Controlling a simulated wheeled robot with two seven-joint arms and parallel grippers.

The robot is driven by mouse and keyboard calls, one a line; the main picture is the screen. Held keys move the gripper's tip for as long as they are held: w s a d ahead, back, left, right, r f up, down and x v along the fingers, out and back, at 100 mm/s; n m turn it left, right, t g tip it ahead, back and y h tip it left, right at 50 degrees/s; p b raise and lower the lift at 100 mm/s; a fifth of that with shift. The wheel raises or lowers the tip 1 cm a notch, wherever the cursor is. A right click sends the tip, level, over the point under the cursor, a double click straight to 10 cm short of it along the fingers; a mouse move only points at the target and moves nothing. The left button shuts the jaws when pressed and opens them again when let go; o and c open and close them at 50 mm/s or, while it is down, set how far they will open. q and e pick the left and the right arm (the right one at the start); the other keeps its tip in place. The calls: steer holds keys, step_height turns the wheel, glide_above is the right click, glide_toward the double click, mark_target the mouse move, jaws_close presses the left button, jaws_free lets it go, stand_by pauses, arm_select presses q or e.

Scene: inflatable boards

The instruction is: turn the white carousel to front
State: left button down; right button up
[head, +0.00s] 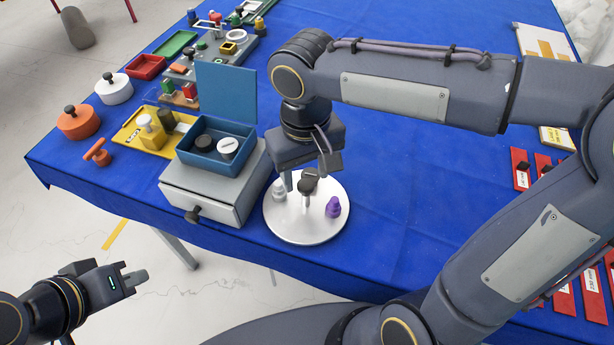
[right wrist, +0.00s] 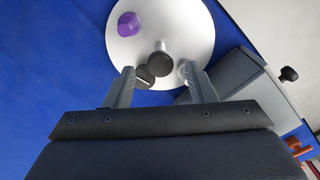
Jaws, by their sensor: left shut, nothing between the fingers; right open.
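The white carousel (head: 300,228) is a round disc on the blue table near its front edge; it also fills the top of the right wrist view (right wrist: 190,30). A purple piece (head: 333,207) stands on its right side, and a pale grey piece (head: 279,190) on its left. A dark-topped post (head: 308,184) stands between them. My right gripper (head: 305,179) points down over the carousel's back part, open. In the right wrist view dark round tops (right wrist: 160,64) show between or just beyond its fingers; contact cannot be told. My left gripper (head: 133,280) is shut and empty, away from the table.
A grey drawer box (head: 215,190) with an open blue box (head: 210,155) on top stands close left of the carousel. Orange and white lidded pots (head: 78,122) and coloured trays lie further left. Red labelled cards (head: 521,168) lie right. The table behind my right forearm is mostly clear.

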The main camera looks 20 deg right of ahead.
steer(key=shift+f, duration=0.95)
jaws_close()
